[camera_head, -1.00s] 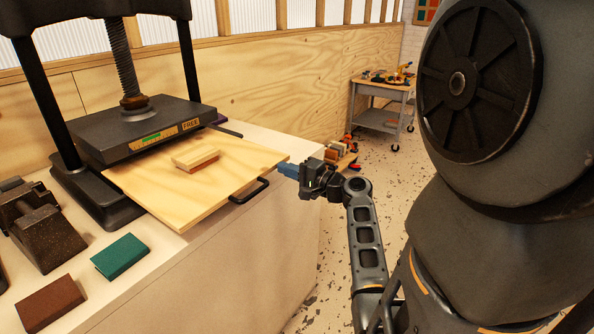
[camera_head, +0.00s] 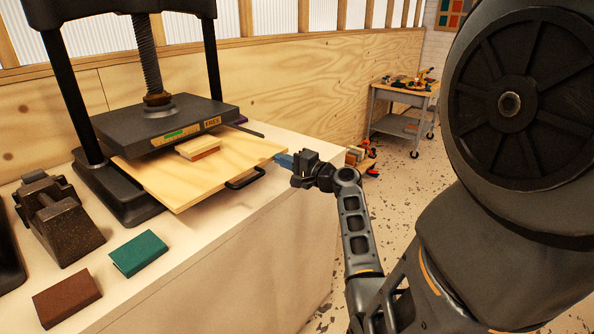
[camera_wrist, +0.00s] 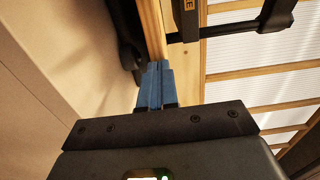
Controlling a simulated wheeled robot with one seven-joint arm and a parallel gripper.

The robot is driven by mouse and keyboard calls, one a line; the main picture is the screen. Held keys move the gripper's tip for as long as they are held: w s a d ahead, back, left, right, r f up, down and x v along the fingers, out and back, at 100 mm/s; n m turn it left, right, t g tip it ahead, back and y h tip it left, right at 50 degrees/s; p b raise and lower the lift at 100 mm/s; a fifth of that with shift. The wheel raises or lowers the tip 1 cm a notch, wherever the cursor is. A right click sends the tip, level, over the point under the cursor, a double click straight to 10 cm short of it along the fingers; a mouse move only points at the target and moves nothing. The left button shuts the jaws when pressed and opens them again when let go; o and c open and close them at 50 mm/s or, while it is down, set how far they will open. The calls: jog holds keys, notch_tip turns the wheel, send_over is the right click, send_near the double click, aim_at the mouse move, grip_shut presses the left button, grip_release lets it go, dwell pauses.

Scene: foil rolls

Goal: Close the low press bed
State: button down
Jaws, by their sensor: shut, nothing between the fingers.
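The press bed is a pale wooden board (camera_head: 205,180) with a black handle (camera_head: 245,178) on its front edge. It sticks out partway from under the dark press plate (camera_head: 165,125), which carries a green mark and a label. A small cream block (camera_head: 198,148) lies on the bed, close to the plate's front edge. My gripper (camera_head: 284,160) has blue fingers, shut and empty, at the bed's right front corner, beside the handle. In the wrist view the shut fingertips (camera_wrist: 155,70) meet or nearly meet the bed's wooden edge (camera_wrist: 152,30); exact contact is unclear.
The white bench (camera_head: 225,230) holds a green book (camera_head: 138,252), a brown book (camera_head: 66,294) and a dark cast-metal piece (camera_head: 60,220) on the left. A grey cart (camera_head: 400,110) stands at the back right.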

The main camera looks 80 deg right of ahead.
aim_at(250, 145)
jog(key=b+x, duration=0.4)
jog(key=x, duration=0.9)
jog(key=shift+w+d, duration=0.1)
jog(key=shift+w, duration=0.2)
